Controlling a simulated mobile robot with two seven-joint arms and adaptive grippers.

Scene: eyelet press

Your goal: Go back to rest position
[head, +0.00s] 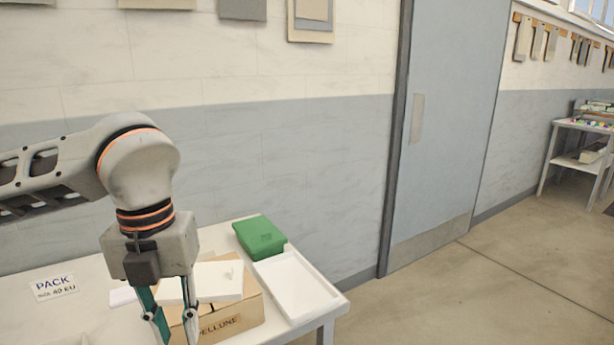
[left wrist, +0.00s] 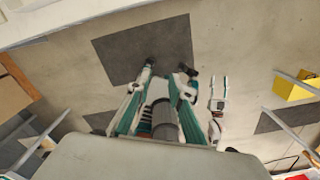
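My left gripper (head: 177,322) hangs pointing down over the packing table (head: 100,322) in the head view. Its two teal fingers stand apart with nothing seen between them. It is in front of a cardboard box (head: 240,319) with printed letters, and a white flat piece (head: 222,281) lies on or just above that box. The gripper hides part of both. In the left wrist view the fingers (left wrist: 168,70) are also apart, over bare floor.
A green box (head: 259,237) and an open white tray (head: 295,287) stand at the table's right end. A PACK sign (head: 54,286) lies on the left. A grey door (head: 448,130) and open floor are to the right, with another table (head: 582,128) farther off.

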